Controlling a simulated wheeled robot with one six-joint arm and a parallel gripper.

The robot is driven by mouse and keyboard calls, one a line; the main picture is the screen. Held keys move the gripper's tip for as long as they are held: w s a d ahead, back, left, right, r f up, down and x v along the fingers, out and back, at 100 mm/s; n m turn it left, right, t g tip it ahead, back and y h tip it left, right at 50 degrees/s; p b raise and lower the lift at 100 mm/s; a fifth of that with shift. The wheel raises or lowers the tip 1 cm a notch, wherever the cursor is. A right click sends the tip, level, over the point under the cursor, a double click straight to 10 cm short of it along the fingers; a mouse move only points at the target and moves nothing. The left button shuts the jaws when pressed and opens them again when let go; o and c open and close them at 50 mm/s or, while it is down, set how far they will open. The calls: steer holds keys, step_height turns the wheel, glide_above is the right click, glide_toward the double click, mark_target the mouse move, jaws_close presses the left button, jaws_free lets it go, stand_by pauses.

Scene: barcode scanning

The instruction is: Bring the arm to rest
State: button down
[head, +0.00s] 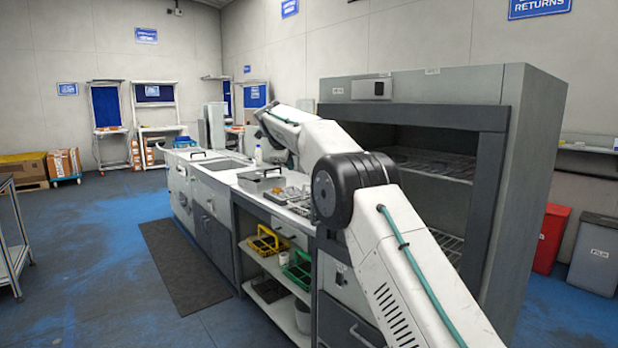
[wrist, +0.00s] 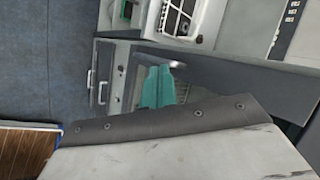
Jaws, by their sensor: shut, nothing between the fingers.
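My arm (head: 410,262) rises from the lower right of the head view, bends at a dark elbow joint, and its forearm (head: 300,130) reaches up and left above the counter (head: 228,176). In the head view the fingers cannot be made out. In the wrist view my gripper (wrist: 158,86) shows as two teal fingers held together with nothing between them. It appears clear of the cabinets and holds no object.
A large grey cabinet (head: 535,160) with open shelves stands close on the right of my arm. Yellow (head: 263,244) and green (head: 300,268) crates sit on the shelf under the counter. The blue floor (head: 110,260) at left is mostly clear.

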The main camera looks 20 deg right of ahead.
steer(key=s+a+f+n+g+y, duration=0.1)
steer(key=s+a+f+n+g, duration=0.2)
steer(key=s+f+n, duration=0.6)
steer(key=s+f+n+g+y, duration=0.1)
steer(key=s+n, duration=0.7)
steer(key=s, duration=2.2)
steer(key=s+f+n+g+y, duration=0.1)
steer(key=s+n+y, duration=0.2)
steer(key=s, duration=2.7)
steer(key=shift+f+n+g, duration=0.2)
steer(key=shift+n+g, duration=0.1)
steer(key=shift+n, duration=2.5)
steer(key=shift+s, duration=0.1)
